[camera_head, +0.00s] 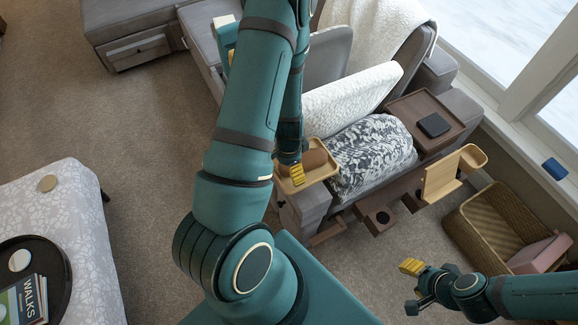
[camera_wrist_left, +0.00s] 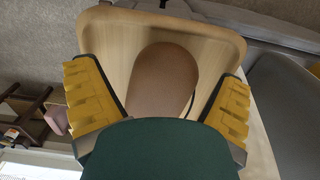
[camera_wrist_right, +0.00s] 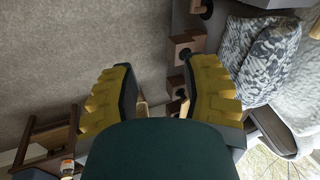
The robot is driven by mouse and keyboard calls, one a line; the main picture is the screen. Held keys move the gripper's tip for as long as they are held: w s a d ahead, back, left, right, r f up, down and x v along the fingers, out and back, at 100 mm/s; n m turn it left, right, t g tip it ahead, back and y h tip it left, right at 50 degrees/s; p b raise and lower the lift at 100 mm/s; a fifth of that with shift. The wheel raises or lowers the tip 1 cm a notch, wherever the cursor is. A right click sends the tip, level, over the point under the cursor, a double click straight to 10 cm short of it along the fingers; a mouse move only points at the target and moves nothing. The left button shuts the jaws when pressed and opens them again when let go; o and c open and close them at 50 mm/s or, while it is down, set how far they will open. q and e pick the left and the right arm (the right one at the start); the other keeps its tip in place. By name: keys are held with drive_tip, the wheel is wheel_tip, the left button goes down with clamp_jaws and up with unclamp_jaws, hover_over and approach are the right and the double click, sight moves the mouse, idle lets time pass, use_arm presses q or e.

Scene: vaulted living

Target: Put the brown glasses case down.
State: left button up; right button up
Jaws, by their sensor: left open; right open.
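The brown glasses case (camera_wrist_left: 163,78) lies on a light wooden tray (camera_wrist_left: 113,47) in the left wrist view, its near end hidden by my gripper body. My left gripper (camera_wrist_left: 160,95) is open, with a yellow finger on each side of the case and clear gaps between. In the head view the case (camera_head: 315,157) is partly hidden by my left arm, on the tray (camera_head: 322,174) on the sofa arm; the left gripper (camera_head: 295,172) is over it. My right gripper (camera_head: 411,285) is open and empty above the carpet; its fingers also show in the right wrist view (camera_wrist_right: 157,95).
A patterned cushion (camera_head: 370,155) lies on the sofa beside the tray. A brown tray (camera_head: 405,105) with a dark object stands on the far sofa arm. A wicker basket (camera_head: 490,225) is at the right. A white patterned table (camera_head: 75,220) is at left, with open carpet (camera_head: 140,160) between.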

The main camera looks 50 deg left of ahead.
use_arm(q)
wheel_tip(320, 180, up, 12)
drive_tip(key=p, duration=0.3)
drive_tip(key=shift+f+p, duration=0.25)
drive_tip(key=shift+p, duration=0.05)
drive_tip(key=d+f+n+t+h, duration=0.1)
drive_tip(key=d+f+n+h, duration=0.1)
drive_tip(key=d, duration=1)
drive_tip(key=d+f+n+t+h, duration=0.1)
drive_tip(key=d+f+n+h, duration=0.1)
drive_tip(key=d, duration=1)
wheel_tip(320, 180, down, 2)
drive_tip(key=shift+w+d+f+n, duration=0.1)
drive_tip(key=shift+w+d+n, duration=0.15)
drive_tip(key=shift+d+n, duration=0.2)
